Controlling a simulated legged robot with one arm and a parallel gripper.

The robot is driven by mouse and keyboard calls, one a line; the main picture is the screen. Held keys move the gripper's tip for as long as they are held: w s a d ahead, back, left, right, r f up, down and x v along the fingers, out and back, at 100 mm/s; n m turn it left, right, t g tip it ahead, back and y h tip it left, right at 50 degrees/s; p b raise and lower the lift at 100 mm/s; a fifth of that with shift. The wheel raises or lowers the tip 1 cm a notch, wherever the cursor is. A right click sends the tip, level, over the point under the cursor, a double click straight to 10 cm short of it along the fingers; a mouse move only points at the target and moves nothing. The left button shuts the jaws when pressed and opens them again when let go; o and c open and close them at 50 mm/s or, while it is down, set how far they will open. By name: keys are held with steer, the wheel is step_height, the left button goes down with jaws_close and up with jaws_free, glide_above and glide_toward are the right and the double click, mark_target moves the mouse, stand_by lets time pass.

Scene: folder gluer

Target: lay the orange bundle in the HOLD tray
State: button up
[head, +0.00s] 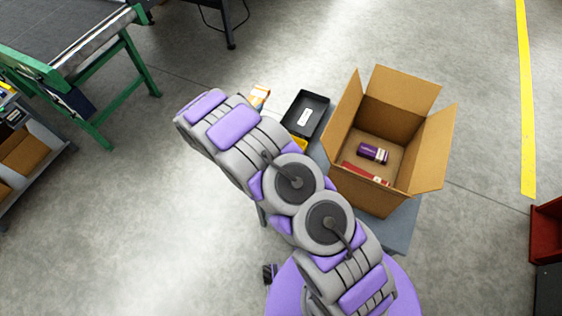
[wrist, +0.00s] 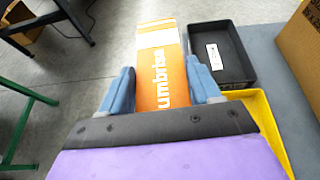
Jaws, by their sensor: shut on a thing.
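The orange bundle (wrist: 164,72), with white bands and the lettering "umbrise", lies between the blue fingers of my gripper (wrist: 160,85), which is shut on it. In the head view only a small end of the bundle (head: 261,95) shows past my arm, which hides the gripper. A black tray (wrist: 238,54) with a white label is just right of the bundle in the wrist view. It also shows in the head view (head: 316,104) and looks empty apart from the label. The label is too small to read, so I cannot confirm that it says HOLD.
A yellow tray (wrist: 264,112) sits in front of the black tray, partly hidden by my gripper. An open cardboard box (head: 372,193) holds a purple bundle (head: 373,153) and a red one (head: 365,174). A green-framed conveyor (head: 75,45) stands at upper left. Open floor lies between.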

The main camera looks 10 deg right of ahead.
steer(key=s+a+f, duration=0.3)
steer(key=s+f, duration=0.1)
steer(key=f, duration=0.2)
steer(key=s+a+f, duration=0.3)
steer(key=f, duration=0.4)
steer(key=shift+m+h, duration=0.3)
steer(key=shift+h, duration=0.1)
steer(key=s+d+p, duration=0.2)
steer(key=s+d, duration=0.1)
steer(key=s+d+f+p, duration=0.1)
steer(key=s+d+p, duration=0.1)
steer(key=s+d, duration=0.1)
steer(key=s+d+p, duration=0.3)
steer(key=s+d, duration=0.1)
steer(key=d, duration=0.1)
steer(key=shift+d+f, duration=0.15)
steer(key=shift+d, duration=0.05)
steer(key=shift+s+d+f, duration=0.1)
steer(key=shift+s+d, duration=0.05)
steer(key=f, duration=0.1)
steer(key=a+f, duration=0.1)
steer(key=f+b, duration=0.1)
steer(key=shift+a+f, duration=0.25)
steer(key=shift+f, duration=0.05)
steer(key=shift+d+f, duration=0.15)
steer(key=shift+d, duration=0.5)
steer(key=o, duration=0.7)
steer(key=shift+c, duration=0.2)
steer(key=o, duration=0.5)
steer(key=shift+a, duration=0.45)
